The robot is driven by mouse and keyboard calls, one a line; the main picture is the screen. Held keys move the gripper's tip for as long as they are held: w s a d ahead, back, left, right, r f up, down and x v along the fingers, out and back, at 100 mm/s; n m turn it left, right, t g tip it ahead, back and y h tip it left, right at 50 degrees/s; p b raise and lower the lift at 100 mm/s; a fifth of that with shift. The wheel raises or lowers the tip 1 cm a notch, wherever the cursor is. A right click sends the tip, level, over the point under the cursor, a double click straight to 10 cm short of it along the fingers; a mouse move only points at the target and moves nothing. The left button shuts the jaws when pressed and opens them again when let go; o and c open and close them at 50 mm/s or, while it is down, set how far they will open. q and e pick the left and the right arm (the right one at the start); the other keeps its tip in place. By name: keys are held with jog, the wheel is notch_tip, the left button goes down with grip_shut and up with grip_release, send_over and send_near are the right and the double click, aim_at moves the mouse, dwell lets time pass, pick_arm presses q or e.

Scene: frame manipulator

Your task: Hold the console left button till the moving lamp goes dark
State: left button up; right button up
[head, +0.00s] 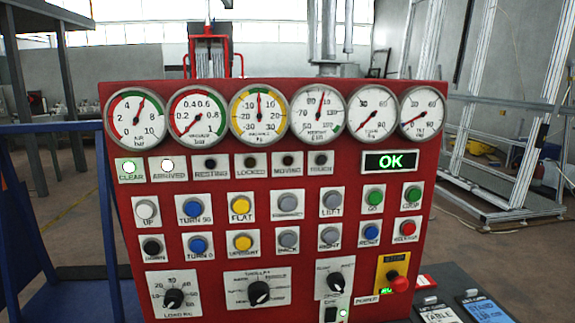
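The red console (300,262) fills the middle of the head view, facing me. Its left button (332,201) is a grey round button on a white plate, right of centre, above a grey right button (329,236). The moving lamp (287,160), in the lamp row under the gauges, looks dark. The clear lamp (129,167) and arrived lamp (168,165) glow white. The resting lamp (210,163), locked lamp (250,161) and touch lamp (321,159) look dark. Neither gripper is in view, and nothing covers the left button.
A display (390,161) reads OK in green. Dials (259,293) and a red stop knob (400,284) sit along the bottom. A blue rail (50,128) stands at the left. Labelled cards (484,308) lie at the lower right. The space before the buttons looks clear.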

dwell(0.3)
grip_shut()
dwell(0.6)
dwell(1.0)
